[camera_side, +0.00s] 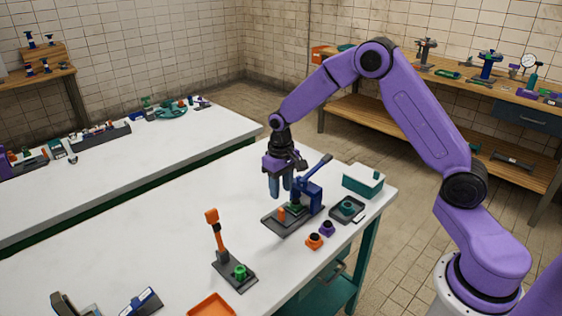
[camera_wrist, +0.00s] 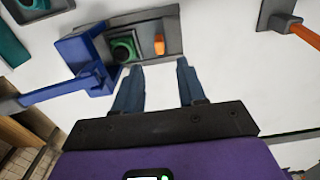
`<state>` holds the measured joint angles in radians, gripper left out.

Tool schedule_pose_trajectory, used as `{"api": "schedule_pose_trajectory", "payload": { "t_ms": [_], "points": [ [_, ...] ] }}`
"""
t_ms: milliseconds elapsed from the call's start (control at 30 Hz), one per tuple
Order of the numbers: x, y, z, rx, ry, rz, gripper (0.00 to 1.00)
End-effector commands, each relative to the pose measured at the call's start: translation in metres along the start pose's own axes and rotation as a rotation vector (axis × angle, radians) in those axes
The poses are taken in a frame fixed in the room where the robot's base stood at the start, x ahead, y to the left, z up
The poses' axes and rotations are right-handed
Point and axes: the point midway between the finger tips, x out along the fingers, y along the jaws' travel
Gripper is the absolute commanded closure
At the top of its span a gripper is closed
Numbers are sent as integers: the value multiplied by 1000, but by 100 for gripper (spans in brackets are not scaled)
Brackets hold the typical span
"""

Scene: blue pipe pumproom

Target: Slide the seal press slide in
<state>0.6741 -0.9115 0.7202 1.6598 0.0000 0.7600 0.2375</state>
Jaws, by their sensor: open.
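The seal press, with a blue body (camera_side: 309,193) and lever, stands on a dark grey base plate (camera_side: 272,222) on the white table. An upright orange tab (camera_side: 282,213), seemingly the slide's handle, stands on the plate out from the blue body. In the wrist view the orange tab (camera_wrist: 158,44) is beside a round green part (camera_wrist: 122,50) close to the blue body (camera_wrist: 88,60). My gripper (camera_side: 280,194) points down, open and empty, over the press. In the wrist view its fingertips (camera_wrist: 158,66) are spread wider than the tab, which shows between and just beyond them. Contact is not visible.
An orange lever tool (camera_side: 214,233) with a green part stands front left of the press. The table left of the press is clear.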

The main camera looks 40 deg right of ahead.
Motion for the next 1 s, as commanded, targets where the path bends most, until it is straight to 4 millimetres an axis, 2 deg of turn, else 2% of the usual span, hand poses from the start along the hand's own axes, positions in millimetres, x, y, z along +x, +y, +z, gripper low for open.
{"api": "schedule_pose_trajectory", "payload": {
  "t_ms": [33,200,433,600,833,900,1000],
  "points": [
    [-12,0,-1,0,5,-1,60],
    [-46,0,-1,1,4,-1,60],
    [-77,0,-1,1,3,-1,60],
    [-84,0,0,0,1,0,60],
    [-85,0,0,0,0,0,60],
    [-85,0,0,-2,0,1,51],
    [-84,-3,0,-51,-5,11,51]
  ]
}}
